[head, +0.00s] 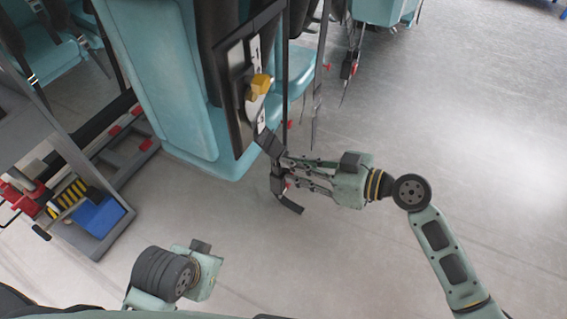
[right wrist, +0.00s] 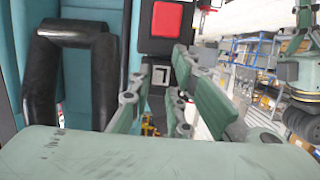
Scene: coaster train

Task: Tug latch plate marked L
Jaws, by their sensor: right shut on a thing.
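My right gripper (head: 280,175) is beside the front of a teal seat (head: 175,85), at the lower end of a dark hanging strap. Its jaws are closed on a small dark piece there, which looks like the latch plate; the fingers hide most of it, and I cannot read an L on it. In the right wrist view a pale slotted piece (right wrist: 172,101) shows between the fingers, below a dark block with a red square (right wrist: 166,19). Only the body of my left gripper (head: 204,268) shows at the bottom of the head view; its fingers are hidden.
A black panel (head: 237,100) with white labels and a yellow handle (head: 260,85) stands just above my right gripper. More straps and red-button buckles hang behind. The floor at right is clear.

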